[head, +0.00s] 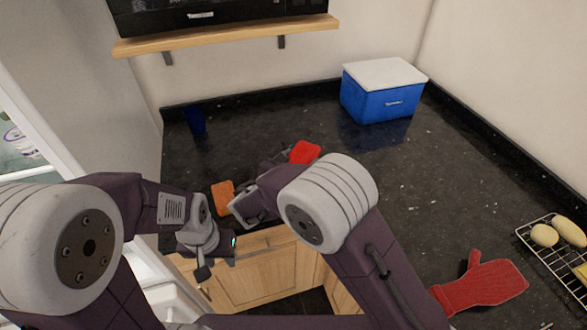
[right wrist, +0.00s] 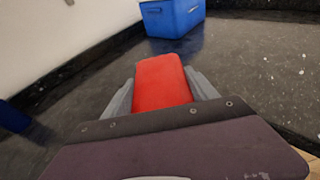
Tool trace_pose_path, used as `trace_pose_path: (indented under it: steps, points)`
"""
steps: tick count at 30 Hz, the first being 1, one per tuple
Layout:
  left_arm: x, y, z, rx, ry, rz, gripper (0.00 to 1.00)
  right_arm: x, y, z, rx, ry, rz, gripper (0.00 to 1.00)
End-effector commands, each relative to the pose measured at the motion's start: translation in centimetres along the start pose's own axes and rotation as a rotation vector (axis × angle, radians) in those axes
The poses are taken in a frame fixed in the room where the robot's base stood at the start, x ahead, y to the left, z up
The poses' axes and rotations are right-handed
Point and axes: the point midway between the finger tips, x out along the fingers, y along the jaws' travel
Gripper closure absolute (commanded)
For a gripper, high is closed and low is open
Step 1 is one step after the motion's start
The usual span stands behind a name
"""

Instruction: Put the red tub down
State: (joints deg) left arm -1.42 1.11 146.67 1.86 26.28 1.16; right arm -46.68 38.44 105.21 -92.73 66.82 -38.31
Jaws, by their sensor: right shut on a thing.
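The red tub (head: 304,152) is over the dark counter, left of centre at the back in the head view. My right gripper (head: 286,157) is shut on it. In the right wrist view the red tub (right wrist: 162,82) sits between the two grey fingers. I cannot tell whether its underside touches the counter. My left gripper (head: 204,262) hangs by the counter's front edge, over the wooden cabinet front, away from the tub; its jaws are not clear.
A blue cooler (head: 378,102) with a white lid stands at the back right. A blue cup (head: 195,121) is at the back left. An orange block (head: 222,194) lies near the front edge. A red mitt (head: 482,283) and a wire rack (head: 557,252) are at right. The middle counter is clear.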

Motion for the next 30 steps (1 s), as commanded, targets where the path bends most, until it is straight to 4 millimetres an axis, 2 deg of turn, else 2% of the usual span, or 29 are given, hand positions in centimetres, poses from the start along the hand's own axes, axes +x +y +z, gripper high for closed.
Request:
trace_pose_path:
  steps: [3,6,10,16,27,28,30]
  points:
    - [-0.3,0.0,0.0,0.0,0.0,0.0,0.64,1.1,2.0,-0.9,0.001,-0.001,0.0,0.89]
    - [-0.3,0.0,0.0,0.0,0.0,0.0,0.64,1.5,2.7,-1.2,0.0,-0.002,0.0,0.89]
    - [-0.3,0.0,0.0,0.0,0.0,0.0,0.64,1.6,2.8,-1.6,0.0,-0.001,0.0,0.89]
    - [-0.3,0.0,0.0,0.0,0.0,0.0,0.64,2.6,2.8,-4.8,-0.001,-0.001,0.0,0.89]
    - [0.0,0.0,0.0,0.0,0.0,0.0,0.64,2.8,2.8,-5.5,0.001,-0.002,0.001,0.89]
    - [0.0,0.0,0.0,0.0,0.0,0.0,0.64,2.8,2.7,-5.5,0.001,-0.001,0.001,0.31]
    - [-0.1,0.0,0.0,0.0,0.0,0.0,0.64,2.8,2.7,-5.4,0.001,-0.001,0.001,0.12]
